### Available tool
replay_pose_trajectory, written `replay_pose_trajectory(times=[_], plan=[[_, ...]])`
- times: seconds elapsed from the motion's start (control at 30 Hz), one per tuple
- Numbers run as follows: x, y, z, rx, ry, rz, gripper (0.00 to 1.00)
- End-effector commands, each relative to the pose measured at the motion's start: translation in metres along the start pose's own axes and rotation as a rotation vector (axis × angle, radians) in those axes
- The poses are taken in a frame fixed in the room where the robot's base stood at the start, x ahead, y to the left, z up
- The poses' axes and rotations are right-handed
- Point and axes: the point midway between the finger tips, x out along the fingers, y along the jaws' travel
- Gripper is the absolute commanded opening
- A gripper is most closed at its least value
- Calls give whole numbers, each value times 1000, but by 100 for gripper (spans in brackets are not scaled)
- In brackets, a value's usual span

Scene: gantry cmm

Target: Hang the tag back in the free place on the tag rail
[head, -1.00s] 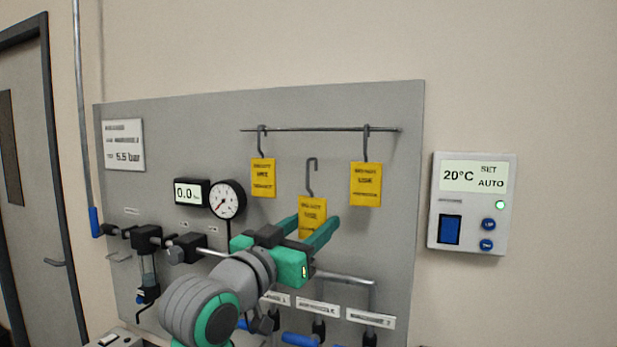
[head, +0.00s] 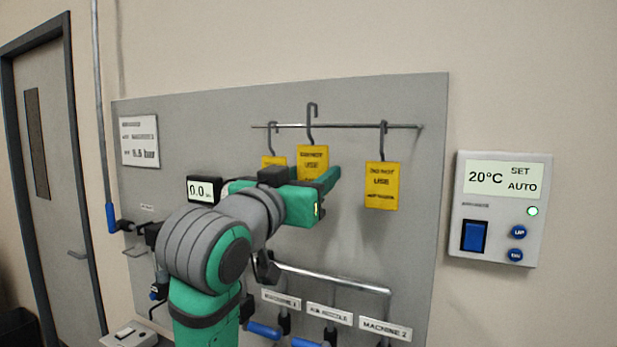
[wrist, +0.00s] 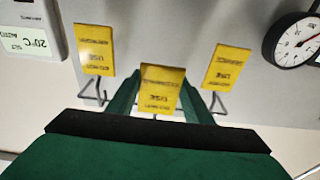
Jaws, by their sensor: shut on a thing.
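My gripper (head: 318,184) is shut on a yellow tag (head: 313,161) with a grey hook (head: 311,115) on top. In the head view the hook's curved top shows above the level of the tag rail (head: 345,126), between the two hanging tags. I cannot tell whether the hook touches the rail. One yellow tag (head: 273,163) hangs at the left, partly hidden by my gripper. Another yellow tag (head: 382,185) hangs at the right. In the wrist view, which is upside down, the held tag (wrist: 160,90) sits between the green fingers, with a hanging tag on each side.
A grey panel (head: 420,230) carries the rail, a digital display (head: 203,190) and a pipe (head: 330,277) with labelled valves below. A thermostat (head: 500,208) is on the wall at right. A round gauge (wrist: 295,42) shows in the wrist view. Wall above the panel is clear.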

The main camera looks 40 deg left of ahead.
Motion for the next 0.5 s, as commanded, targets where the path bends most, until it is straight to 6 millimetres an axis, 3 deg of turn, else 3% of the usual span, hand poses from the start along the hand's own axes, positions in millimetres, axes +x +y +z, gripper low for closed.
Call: replay_pose_trajectory(times=[0.5], plan=[[36,1,6,-1,-1,2,32]])
